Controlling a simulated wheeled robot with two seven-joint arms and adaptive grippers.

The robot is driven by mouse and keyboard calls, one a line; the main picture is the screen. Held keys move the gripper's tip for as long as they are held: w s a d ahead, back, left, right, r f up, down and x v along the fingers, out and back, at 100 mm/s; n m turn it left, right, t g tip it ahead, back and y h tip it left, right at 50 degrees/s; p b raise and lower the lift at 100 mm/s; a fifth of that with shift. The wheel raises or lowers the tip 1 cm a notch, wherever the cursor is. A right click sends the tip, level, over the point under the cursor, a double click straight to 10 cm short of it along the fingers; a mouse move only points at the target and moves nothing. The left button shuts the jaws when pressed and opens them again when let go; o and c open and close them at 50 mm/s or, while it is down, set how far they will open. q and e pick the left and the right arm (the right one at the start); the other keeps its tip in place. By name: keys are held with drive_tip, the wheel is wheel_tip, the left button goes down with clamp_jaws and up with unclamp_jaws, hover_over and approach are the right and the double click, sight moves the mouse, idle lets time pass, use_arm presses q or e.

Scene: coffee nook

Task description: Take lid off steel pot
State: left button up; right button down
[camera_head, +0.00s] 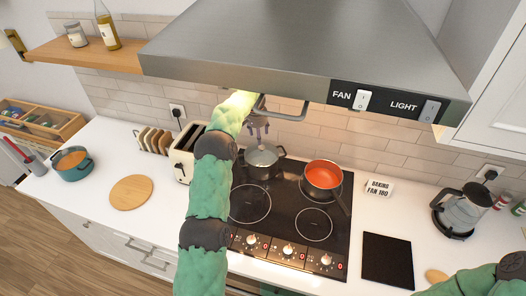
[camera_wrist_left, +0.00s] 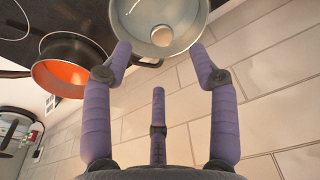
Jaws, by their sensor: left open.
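The steel pot (camera_head: 262,172) stands on the back left of the black hob, with its grey lid (camera_head: 263,155) on top. In the left wrist view the round lid (camera_wrist_left: 180,12) shows at the top edge, partly cut off, with its pale knob (camera_wrist_left: 162,36). My left gripper (camera_head: 262,136) reaches over the hob and is just above the lid. Its purple fingers (camera_wrist_left: 160,60) are spread open and nothing is between them. The knob lies beyond the fingertips, between the two outer ones. Part of my right arm shows at bottom right; its gripper is out of view.
An orange-red pan (camera_head: 323,177) stands to the right of the pot. The range hood (camera_head: 290,50) hangs low above my left arm. A toaster (camera_head: 186,155) stands left of the hob. A glass kettle (camera_head: 460,210) stands at right. The front hob rings are clear.

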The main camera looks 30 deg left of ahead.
sight(262, 146)
use_arm(q)
drive_tip(key=f, duration=0.2)
drive_tip(key=w+f, duration=0.1)
drive_tip(key=f, duration=0.2)
drive_tip(key=w+f+p, duration=0.1)
drive_tip(key=f, duration=0.2)
drive_tip(key=shift+f, duration=0.2)
clamp_jaws()
